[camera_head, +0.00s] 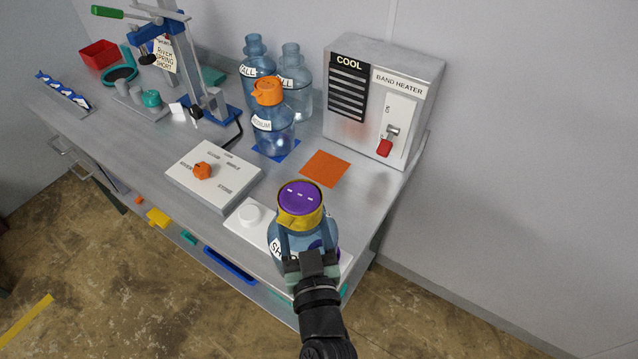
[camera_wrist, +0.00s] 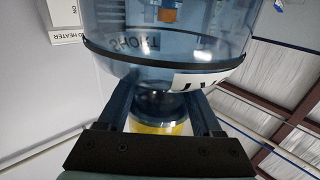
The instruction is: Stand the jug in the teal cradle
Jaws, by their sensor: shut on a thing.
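My gripper (camera_head: 309,245) is shut on a blue jug (camera_head: 291,238) with a yellow collar and a purple top; part of its label reads "SH". The jug looks roughly upright at the bench's front right, over or on a white plate; I cannot tell whether it touches. In the wrist view the jug's clear blue body (camera_wrist: 170,50) fills the top, with its yellow collar (camera_wrist: 158,127) showing between the fingers. A teal ring-shaped holder (camera_head: 105,77), possibly the cradle, is at the bench's far left and looks empty.
An orange-capped jug (camera_head: 272,133) stands on a blue square, with two clear blue jugs behind it. A grey band heater (camera_head: 383,85) stands at back right. A dial box (camera_head: 222,190), an orange square (camera_head: 325,168) and a blue press (camera_head: 190,60) also occupy the bench.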

